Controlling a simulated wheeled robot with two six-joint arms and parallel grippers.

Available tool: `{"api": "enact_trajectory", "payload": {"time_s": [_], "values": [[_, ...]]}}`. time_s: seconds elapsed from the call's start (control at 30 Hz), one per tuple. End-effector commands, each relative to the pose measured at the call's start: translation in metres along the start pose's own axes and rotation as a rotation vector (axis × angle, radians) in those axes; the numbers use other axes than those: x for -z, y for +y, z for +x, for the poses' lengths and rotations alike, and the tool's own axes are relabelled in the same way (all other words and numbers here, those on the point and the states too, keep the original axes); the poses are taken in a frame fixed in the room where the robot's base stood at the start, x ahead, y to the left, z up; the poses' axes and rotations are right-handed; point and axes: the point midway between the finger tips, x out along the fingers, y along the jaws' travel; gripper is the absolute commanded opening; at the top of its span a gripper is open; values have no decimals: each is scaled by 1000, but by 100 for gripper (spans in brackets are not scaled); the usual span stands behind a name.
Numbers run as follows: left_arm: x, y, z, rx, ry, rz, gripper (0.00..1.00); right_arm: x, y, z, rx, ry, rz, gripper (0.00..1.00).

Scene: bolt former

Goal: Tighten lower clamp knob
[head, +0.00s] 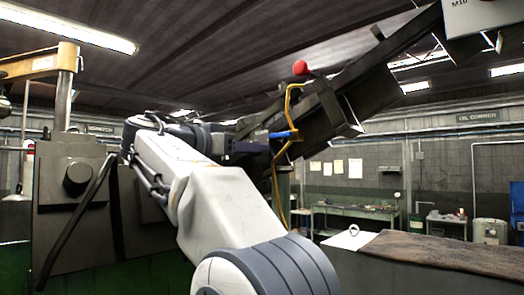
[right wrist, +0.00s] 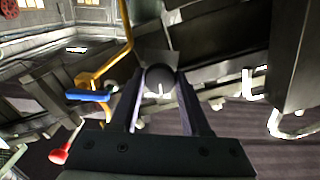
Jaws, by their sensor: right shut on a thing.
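The clamp knob (right wrist: 159,76) is a dark round ball in the middle of the right wrist view, with a small pale mark low on its face. My right gripper (right wrist: 160,90) has one finger on each side of it and is shut on it. In the head view my right gripper (head: 262,148) reaches to the underside of the sloping dark machine rail, and the knob cannot be made out there. I cannot tell how tight the knob is. My left gripper is not in view.
A blue handle (right wrist: 88,96) on a yellow bent rod (right wrist: 112,66) is close left of the gripper. A red ball (head: 300,67) tops the rail. A dark rail (head: 345,95) slopes overhead. A bench with a brown mat (head: 440,252) stands right.

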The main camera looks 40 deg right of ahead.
Motion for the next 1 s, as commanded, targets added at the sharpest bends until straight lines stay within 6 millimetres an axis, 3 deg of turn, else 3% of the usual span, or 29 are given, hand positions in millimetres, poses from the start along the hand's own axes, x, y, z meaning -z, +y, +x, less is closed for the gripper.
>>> {"api": "enact_trajectory", "payload": {"time_s": [0.17,0.7,0.97,1.0], "values": [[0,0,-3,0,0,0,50,1,0,0,1,0,-60,0],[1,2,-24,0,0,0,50,2,0,0,1,0,-630,0],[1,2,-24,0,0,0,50,0,0,0,0,0,-674,0],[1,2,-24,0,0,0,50,0,0,0,0,0,-674,62]]}}
